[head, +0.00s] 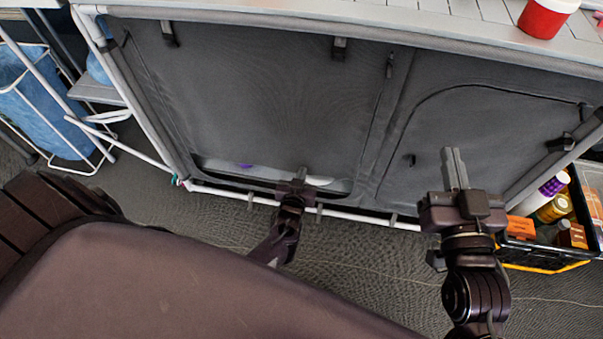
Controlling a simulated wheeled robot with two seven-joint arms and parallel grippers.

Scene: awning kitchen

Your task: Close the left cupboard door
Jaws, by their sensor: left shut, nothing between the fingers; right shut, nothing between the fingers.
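The left cupboard door (260,90) is a dark grey fabric panel in a white-framed cabinet. It hangs down over most of its opening. A gap along its bottom edge shows something white and purple inside. My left gripper (301,173) is shut and empty, at the door's lower edge in front of this gap. I cannot tell whether it touches the fabric. My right gripper (453,165) is shut and empty, in front of the right cupboard door (470,120), which looks closed.
A black crate (545,256) with bottles and jars stands on the floor at the right. A red and white tub (545,17) sits on the slatted countertop (440,12). A wire rack with a blue bag (40,110) is at the left. Grey carpet lies in front of the cabinet.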

